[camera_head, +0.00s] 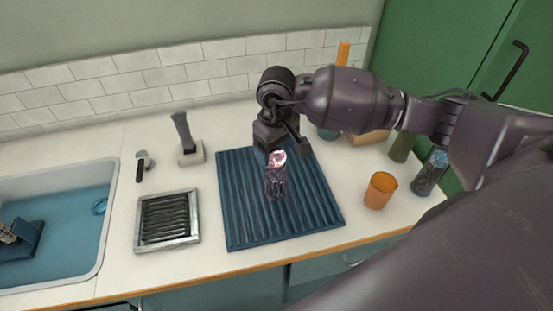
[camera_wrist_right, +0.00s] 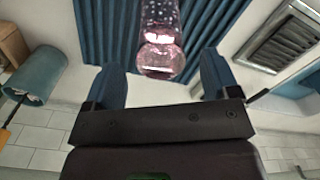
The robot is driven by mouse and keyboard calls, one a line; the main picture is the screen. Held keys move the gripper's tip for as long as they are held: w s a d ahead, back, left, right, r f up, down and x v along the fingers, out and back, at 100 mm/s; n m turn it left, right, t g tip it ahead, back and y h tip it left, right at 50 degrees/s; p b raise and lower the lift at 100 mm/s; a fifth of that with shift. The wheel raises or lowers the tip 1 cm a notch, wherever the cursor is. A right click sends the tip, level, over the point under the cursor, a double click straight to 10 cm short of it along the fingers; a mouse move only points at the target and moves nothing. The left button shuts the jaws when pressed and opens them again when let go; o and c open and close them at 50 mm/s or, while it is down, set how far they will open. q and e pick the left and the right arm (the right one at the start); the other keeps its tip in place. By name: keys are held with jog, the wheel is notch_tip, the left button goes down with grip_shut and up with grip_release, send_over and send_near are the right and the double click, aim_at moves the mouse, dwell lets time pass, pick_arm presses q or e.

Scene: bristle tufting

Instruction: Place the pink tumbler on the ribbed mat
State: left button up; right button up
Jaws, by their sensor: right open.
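The pink tumbler (camera_head: 275,181) is see-through and stands upright on the blue ribbed mat (camera_head: 237,228), around its middle. My right gripper (camera_head: 284,146) is open just behind and above the tumbler, with nothing held. In the right wrist view, the speckled tumbler (camera_wrist_right: 161,58) lies ahead of the gap between the two spread blue fingers (camera_wrist_right: 160,75), apart from both. The ribbed mat (camera_wrist_right: 105,28) shows behind it. My left gripper is not in view.
An orange cup (camera_head: 380,191) and a blue glass (camera_head: 430,174) stand right of the mat. A green cup (camera_head: 401,148) and a teal cup (camera_head: 328,132) are farther back. A framed black grate (camera_head: 166,220) and a sink (camera_head: 62,250) lie to the left.

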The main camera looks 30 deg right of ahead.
notch_tip(320, 180, up, 7)
jog(key=shift+f, duration=0.2)
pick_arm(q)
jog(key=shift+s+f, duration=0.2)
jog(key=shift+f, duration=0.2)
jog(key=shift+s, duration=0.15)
pick_arm(e)
jog(key=shift+s, duration=0.1)
